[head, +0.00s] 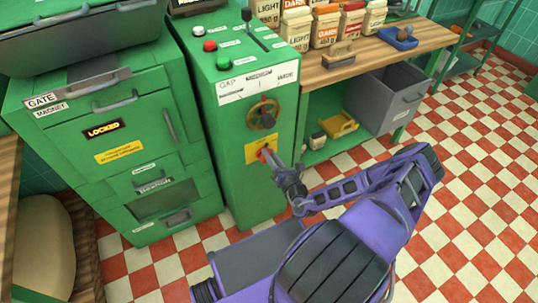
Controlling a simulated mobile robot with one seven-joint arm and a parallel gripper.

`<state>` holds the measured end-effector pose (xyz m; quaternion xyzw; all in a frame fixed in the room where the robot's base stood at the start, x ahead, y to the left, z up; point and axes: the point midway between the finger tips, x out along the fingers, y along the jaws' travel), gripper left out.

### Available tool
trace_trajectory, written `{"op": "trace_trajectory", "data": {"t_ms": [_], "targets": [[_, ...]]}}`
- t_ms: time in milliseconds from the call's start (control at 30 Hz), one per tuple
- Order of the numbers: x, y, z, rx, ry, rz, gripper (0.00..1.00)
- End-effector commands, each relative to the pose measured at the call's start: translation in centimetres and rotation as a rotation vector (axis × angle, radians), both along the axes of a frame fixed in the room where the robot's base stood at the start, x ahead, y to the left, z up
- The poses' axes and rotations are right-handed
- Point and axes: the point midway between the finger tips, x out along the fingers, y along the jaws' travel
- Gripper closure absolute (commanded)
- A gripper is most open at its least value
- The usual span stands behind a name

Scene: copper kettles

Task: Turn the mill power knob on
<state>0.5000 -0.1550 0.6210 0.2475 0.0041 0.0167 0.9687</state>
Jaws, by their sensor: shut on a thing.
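The green mill cabinet (232,185) stands in the middle of the head view. A small red knob (261,153) sits on its front over a yellow label (254,146), which I take to be the mill power knob. My gripper (267,156) reaches it from the lower right and is shut on the knob. The fingers hide part of the knob, and its turned position is too small to tell.
A round brass knob (263,113) sits just above the gripper. Buttons and a lever (250,20) are on the cabinet top. A green locked cabinet (100,140) stands left. A wooden bench (370,62) with cartons is right. Checkered floor (480,190) lies clear at right.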

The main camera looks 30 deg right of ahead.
Motion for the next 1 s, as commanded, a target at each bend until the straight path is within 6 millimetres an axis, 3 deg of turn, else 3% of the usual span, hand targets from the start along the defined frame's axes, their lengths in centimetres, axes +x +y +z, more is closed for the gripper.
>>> {"op": "trace_trajectory", "data": {"t_ms": [500,1000], "targets": [[-0.02,-0.75,-0.78,0.420,0.016,0.000,1.00],[-0.03,-0.91,-1.01,0.561,0.021,0.000,1.00]]}}
